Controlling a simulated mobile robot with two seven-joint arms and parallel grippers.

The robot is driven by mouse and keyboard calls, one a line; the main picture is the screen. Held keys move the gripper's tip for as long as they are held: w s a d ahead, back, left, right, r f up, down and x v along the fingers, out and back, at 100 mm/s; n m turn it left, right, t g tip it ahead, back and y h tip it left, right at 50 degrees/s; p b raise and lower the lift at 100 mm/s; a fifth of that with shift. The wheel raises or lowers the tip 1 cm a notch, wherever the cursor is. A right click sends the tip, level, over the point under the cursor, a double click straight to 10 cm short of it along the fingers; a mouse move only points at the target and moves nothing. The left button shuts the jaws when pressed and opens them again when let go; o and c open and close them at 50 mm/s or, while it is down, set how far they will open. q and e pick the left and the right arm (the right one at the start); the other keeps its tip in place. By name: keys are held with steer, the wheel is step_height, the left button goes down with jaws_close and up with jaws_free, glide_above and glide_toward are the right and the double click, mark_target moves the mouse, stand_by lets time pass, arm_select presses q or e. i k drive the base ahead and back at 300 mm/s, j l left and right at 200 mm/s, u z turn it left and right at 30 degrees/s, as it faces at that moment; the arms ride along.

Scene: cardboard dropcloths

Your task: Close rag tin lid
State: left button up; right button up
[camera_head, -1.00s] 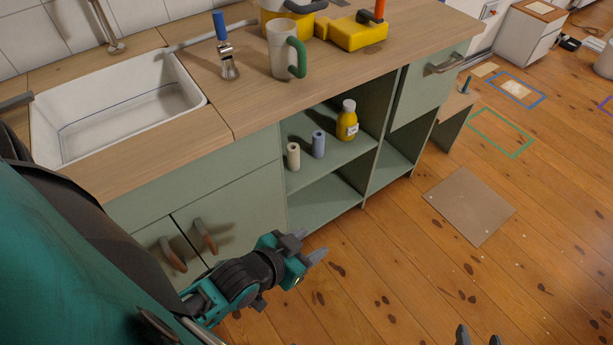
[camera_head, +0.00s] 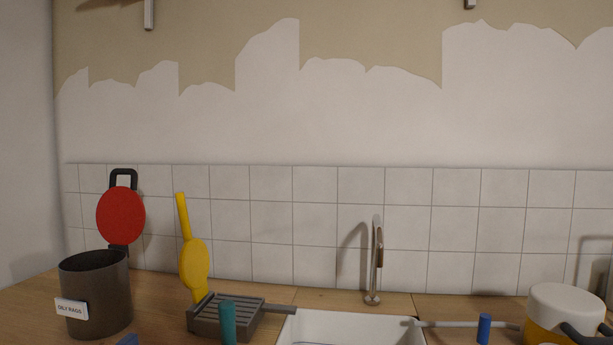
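The rag tin (camera_head: 98,290) is a dark grey open-topped cylinder at the lower left of the head view, with a white "OILY RAGS" label on its front. Its round red lid (camera_head: 121,215) stands upright above the tin's back rim, so the tin is open. A black loop handle (camera_head: 124,174) shows at the lid's top, and a dark hinge piece shows below the lid. The inside bottom of the tin is hidden.
Right of the tin are a yellow long-handled item (camera_head: 194,262), a dark slatted tray (camera_head: 226,315) and a teal upright object (camera_head: 228,325). The white sink (camera_head: 345,325) with its tap (camera_head: 375,262) follows, then a blue handle (camera_head: 484,328) and a white-and-yellow container (camera_head: 565,308). A tiled wall stands behind.

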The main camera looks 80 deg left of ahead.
mark_target(120, 216)
steer(key=k+j+u, duration=0.2)
steer(key=k+j, duration=0.2)
steer(key=k+u, duration=0.1)
steer(key=u, duration=1.3)
